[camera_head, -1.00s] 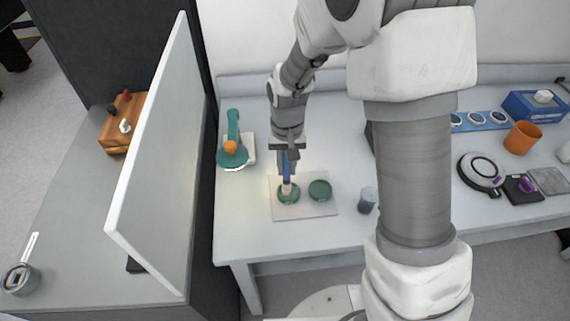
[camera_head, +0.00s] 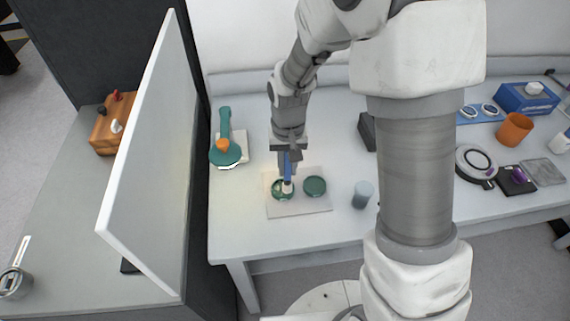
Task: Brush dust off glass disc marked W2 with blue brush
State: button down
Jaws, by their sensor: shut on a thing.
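My gripper (camera_head: 287,160) is shut on the blue brush (camera_head: 287,170) and holds it upright, bristles down. The pale bristle end is over the left green disc (camera_head: 278,194) and seems to touch it. That disc is partly hidden by the brush. A second dark green disc (camera_head: 315,186) lies to its right. Both lie on a pale square mat (camera_head: 298,207) near the table's front edge. No W2 mark is readable on either disc, and dust cannot be made out.
A teal lamp-like device with an orange knob (camera_head: 223,146) stands left of the mat. A grey cylinder (camera_head: 362,195) stands to the right. Farther right are an orange cup (camera_head: 515,130), a blue box (camera_head: 527,98) and a round white device (camera_head: 474,162). A white panel (camera_head: 150,165) borders the left.

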dwell(0.3)
jog(key=shift+r+p, duration=0.35)
jog(key=shift+r, duration=0.15)
jog(key=shift+w+a, duration=0.95)
jog(key=shift+a, duration=0.15)
jog(key=shift+f+b, duration=0.3)
jog(key=shift+f, duration=0.25)
jog(key=shift+s+d, duration=0.1)
jog(key=shift+s, duration=0.05)
jog(key=shift+s+d+r, duration=0.1)
jog(key=shift+d, duration=0.05)
dwell(0.3)
